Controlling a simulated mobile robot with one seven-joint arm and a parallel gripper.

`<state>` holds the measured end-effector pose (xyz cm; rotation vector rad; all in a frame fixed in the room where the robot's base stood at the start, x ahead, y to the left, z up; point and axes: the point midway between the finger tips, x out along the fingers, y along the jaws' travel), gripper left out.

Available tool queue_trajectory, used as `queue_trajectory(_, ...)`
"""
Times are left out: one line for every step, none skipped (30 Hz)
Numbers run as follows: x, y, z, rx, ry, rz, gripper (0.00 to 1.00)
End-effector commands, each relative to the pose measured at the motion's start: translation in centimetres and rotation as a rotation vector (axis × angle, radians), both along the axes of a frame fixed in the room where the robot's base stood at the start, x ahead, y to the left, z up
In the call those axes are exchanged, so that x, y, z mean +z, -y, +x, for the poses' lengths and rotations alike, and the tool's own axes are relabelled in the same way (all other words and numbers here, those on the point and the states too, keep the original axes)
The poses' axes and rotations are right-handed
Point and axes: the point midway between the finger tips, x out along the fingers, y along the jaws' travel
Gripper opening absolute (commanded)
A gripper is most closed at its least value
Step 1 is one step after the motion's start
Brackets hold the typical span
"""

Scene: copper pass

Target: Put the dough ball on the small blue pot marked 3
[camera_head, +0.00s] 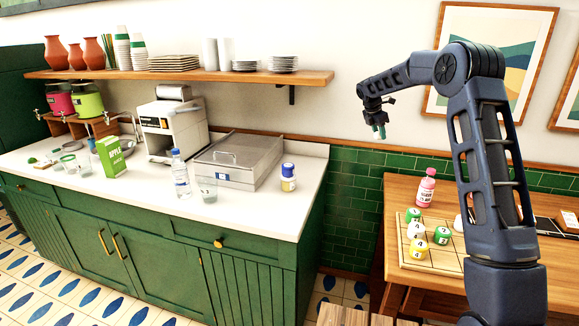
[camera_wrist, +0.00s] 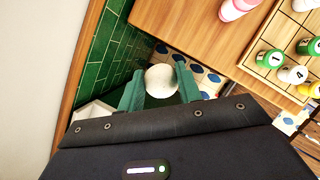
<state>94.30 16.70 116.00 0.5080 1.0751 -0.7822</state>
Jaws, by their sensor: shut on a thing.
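My gripper (camera_head: 379,131) is held up in the air in front of the wall, between the counter and the wooden table. In the wrist view its two green fingers (camera_wrist: 159,84) are shut on a round white ball, the dough ball (camera_wrist: 161,78). In the head view the ball cannot be made out at the fingertips. I cannot pick out a small blue pot marked 3 in either view; my arm hides part of the table. Small numbered green, white and yellow pieces (camera_head: 441,235) stand on a gridded board (camera_head: 440,267); they also show in the wrist view (camera_wrist: 270,58).
A pink bottle (camera_head: 426,188) stands behind the board on the wooden table (camera_head: 395,190). On the white counter are a blue-lidded jar (camera_head: 288,178), a water bottle (camera_head: 181,175), a glass and a metal-lidded box (camera_head: 236,160). A shelf (camera_head: 180,75) runs above the counter.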

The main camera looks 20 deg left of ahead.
Motion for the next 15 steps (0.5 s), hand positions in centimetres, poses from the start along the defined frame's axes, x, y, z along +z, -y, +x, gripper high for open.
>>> queue_trajectory(0.7,-2.4,-0.5,0.038,0.002,0.002,0.12)
queue_trajectory(1.0,-3.5,-0.8,0.06,0.002,0.002,0.12)
queue_trajectory(1.5,-5.2,-1.3,0.091,0.002,0.002,0.12)
queue_trajectory(1.8,-6.4,-1.7,0.113,0.002,0.002,0.12)
queue_trajectory(2.2,-7.6,-2.0,0.135,0.002,0.002,0.12)
queue_trajectory(2.7,-9.2,-2.6,0.165,0.001,0.001,0.12)
queue_trajectory(3.0,-10.4,-3.1,0.187,0.001,0.001,0.12)
queue_trajectory(3.3,-11.6,-3.5,0.209,0.001,0.001,0.12)
queue_trajectory(3.8,-13.2,-4.1,0.239,0.002,0.002,0.12)
queue_trajectory(4.2,-14.4,-4.6,0.26,0.002,0.002,0.12)
queue_trajectory(4.6,-15.5,-5.1,0.281,0.002,0.002,0.12)
queue_trajectory(5.0,-17.0,-5.8,0.311,0.002,0.002,0.12)
queue_trajectory(5.3,-18.0,-6.4,0.331,0.001,0.002,0.12)
queue_trajectory(5.7,-19.1,-6.9,0.352,0.001,0.001,0.12)
queue_trajectory(6.2,-20.5,-7.6,0.38,0.002,0.001,0.12)
